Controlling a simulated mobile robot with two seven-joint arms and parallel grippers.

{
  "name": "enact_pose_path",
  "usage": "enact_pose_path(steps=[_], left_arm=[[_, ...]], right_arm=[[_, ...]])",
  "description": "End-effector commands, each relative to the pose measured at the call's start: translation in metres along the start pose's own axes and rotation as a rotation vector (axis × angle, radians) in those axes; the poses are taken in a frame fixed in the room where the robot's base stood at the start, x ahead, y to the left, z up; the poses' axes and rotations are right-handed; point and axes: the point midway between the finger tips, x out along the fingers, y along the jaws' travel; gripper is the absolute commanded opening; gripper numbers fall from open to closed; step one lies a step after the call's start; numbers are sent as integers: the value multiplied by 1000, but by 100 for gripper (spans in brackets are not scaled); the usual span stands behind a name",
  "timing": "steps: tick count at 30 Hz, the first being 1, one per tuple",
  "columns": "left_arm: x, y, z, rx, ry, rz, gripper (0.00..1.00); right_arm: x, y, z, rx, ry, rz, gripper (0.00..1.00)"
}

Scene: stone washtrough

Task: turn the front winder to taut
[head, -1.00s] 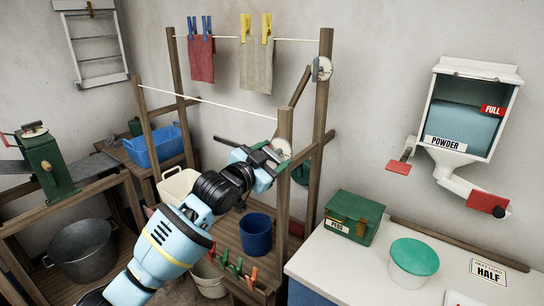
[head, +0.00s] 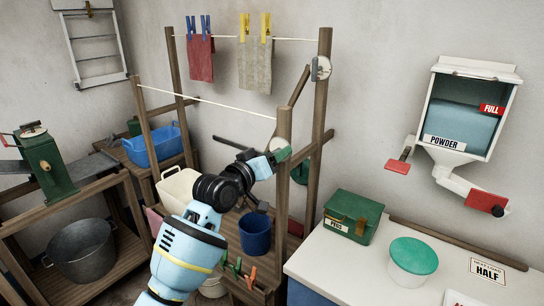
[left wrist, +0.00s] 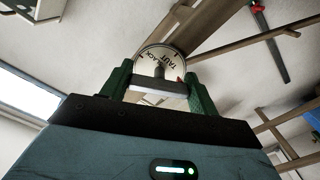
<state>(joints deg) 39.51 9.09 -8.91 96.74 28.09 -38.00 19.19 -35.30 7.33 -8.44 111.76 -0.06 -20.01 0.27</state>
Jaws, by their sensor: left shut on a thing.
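The front winder's round white dial shows in the left wrist view (left wrist: 162,62), with the words TAUT and SLACK and a small red mark near its lower right edge. In the head view my gripper hides most of the winder on the front post (head: 284,122). My left gripper (head: 280,155) is at the post, its green fingers on either side of the winder's pale handle (left wrist: 160,87), shut on it. The front line (head: 205,102) runs straight from the left post to the front post. My right gripper is not in view.
Behind, a back line holds a red cloth (head: 201,60) and a grey cloth (head: 256,68); a second winder (head: 321,68) is on the back post. A blue bucket (head: 255,235) stands below my arm. A green box (head: 352,217) sits on the white counter at right.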

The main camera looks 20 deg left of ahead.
Motion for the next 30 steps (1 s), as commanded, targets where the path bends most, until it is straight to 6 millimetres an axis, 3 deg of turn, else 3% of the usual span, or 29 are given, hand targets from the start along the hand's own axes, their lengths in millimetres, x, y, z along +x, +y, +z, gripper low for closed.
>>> enact_pose_path(steps=[30], left_arm=[[0, 3, -1, -912, 1, 1, 37]], right_arm=[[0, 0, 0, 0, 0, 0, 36]])
